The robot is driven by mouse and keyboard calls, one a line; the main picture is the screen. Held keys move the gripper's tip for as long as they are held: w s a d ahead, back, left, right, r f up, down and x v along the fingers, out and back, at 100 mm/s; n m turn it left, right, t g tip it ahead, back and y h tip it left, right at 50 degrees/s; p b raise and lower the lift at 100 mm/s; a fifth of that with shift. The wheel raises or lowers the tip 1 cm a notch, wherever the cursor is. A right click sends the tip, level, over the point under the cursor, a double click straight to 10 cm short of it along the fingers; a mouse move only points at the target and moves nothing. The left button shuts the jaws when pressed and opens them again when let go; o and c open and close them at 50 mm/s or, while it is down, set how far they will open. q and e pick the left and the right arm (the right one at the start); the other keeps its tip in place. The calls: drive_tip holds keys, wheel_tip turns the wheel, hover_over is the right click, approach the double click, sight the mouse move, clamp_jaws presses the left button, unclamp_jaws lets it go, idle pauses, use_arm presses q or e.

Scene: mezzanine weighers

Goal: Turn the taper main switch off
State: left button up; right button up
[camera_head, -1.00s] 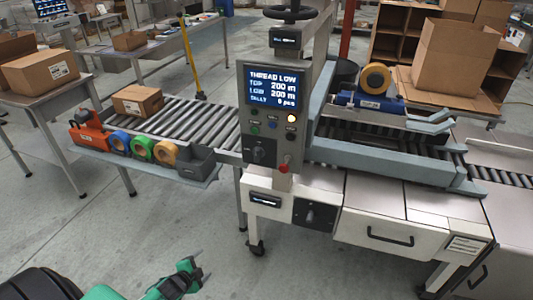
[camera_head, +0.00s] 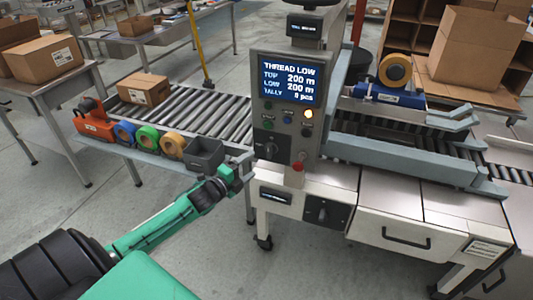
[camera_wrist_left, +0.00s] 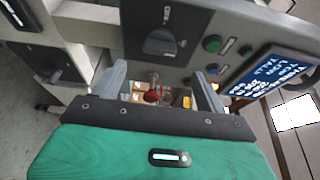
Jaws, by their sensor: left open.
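The taper's grey control panel (camera_head: 256,125) carries a lit screen reading THREAD LOW, several buttons and a black rotary switch (camera_head: 270,150) at its lower left. That switch also shows at the top of the left wrist view (camera_wrist_left: 160,42). A second black rotary switch (camera_head: 322,214) is on the machine's front below the panel. I cannot read which is the main switch. A red knob (camera_head: 298,167) is at the panel's bottom edge. My left gripper (camera_head: 243,163) is open and empty, left of the panel's lower part, with its fingers pointing toward it. My right gripper is out of view.
A grey bin (camera_head: 206,155) and several tape rolls (camera_head: 148,138) sit on a shelf beside the roller conveyor (camera_head: 205,107), close to my left gripper. A drawer cabinet (camera_head: 385,215) is right of the lower switch. The floor in front is open.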

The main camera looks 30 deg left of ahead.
sight(267, 153)
use_arm(q)
drive_tip(key=w, duration=0.4)
drive_tip(key=w+d+p, duration=0.1)
drive_tip(key=w, duration=0.2)
drive_tip(key=shift+w+d, duration=0.15)
drive_tip(key=shift+w, duration=0.8)
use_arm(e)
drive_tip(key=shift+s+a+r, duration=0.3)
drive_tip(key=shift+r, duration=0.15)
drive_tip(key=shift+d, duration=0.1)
use_arm(q)
drive_tip(key=c, duration=1)
